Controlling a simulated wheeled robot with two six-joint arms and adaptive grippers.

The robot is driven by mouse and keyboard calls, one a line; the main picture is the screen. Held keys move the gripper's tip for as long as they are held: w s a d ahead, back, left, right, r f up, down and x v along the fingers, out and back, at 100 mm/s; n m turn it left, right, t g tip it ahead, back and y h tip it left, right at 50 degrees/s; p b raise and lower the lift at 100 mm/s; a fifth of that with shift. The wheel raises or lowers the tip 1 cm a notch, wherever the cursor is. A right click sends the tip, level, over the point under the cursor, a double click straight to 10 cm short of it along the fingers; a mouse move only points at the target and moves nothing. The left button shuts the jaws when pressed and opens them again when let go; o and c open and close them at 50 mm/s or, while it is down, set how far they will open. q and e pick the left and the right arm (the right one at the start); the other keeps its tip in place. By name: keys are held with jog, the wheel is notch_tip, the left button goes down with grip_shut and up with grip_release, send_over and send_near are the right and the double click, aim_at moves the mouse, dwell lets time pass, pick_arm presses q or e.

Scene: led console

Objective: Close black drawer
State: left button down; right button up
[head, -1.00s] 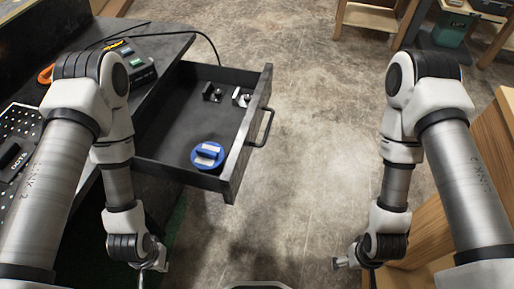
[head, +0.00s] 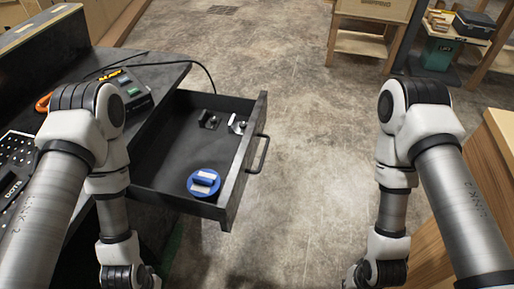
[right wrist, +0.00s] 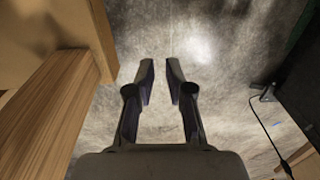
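The black drawer (head: 233,185) is pulled out from the dark workbench in the head view. Its front panel faces right and carries a black bar handle (head: 259,155). Inside lie a blue round object (head: 203,182) and two small dark and metallic pieces (head: 210,120). My left arm comes down left of the drawer, and its gripper is out of frame. My right gripper (right wrist: 160,72) shows in the right wrist view, empty, with its fingers apart above the bare floor. It is well to the right of the drawer and not touching it.
The workbench top (head: 165,80) holds a small console with coloured buttons and a cable (head: 200,66). A wooden cabinet (head: 500,140) stands close on the right. Wooden stands and a green bin (head: 440,53) are at the back. The floor between is clear.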

jog(key=w+a+m+t+y, duration=0.1)
jog(key=w+a, duration=0.1)
jog(key=w, duration=0.2)
jog(key=w+a+m+t+y, duration=0.1)
jog(key=w+a+t, duration=0.1)
jog(key=w, duration=0.2)
jog(key=w+a+m+t+y, duration=0.1)
jog(key=w+a+y, duration=0.1)
jog(key=w, duration=0.2)
jog(key=shift+w+a+r+m, duration=0.1)
jog(key=shift+w+r+m, duration=0.05)
jog(key=shift+r+m, duration=0.2)
grip_shut()
jog(key=n+y+b, duration=0.2)
jog(key=n+y, duration=0.2)
jog(key=y, duration=0.9)
send_near(252, 141)
pick_arm(q)
notch_tip(252, 141, down, 3)
jog(key=shift+r+b, duration=0.15)
jog(key=shift+b, duration=0.15)
pick_arm(e)
jog(key=shift+m, duration=0.25)
jog(key=x, duration=0.7)
jog(key=shift+w+f, duration=0.15)
jog(key=shift+f, duration=0.15)
pick_arm(q)
jog(key=shift+a, duration=0.1)
pick_arm(e)
jog(key=shift+a, duration=0.15)
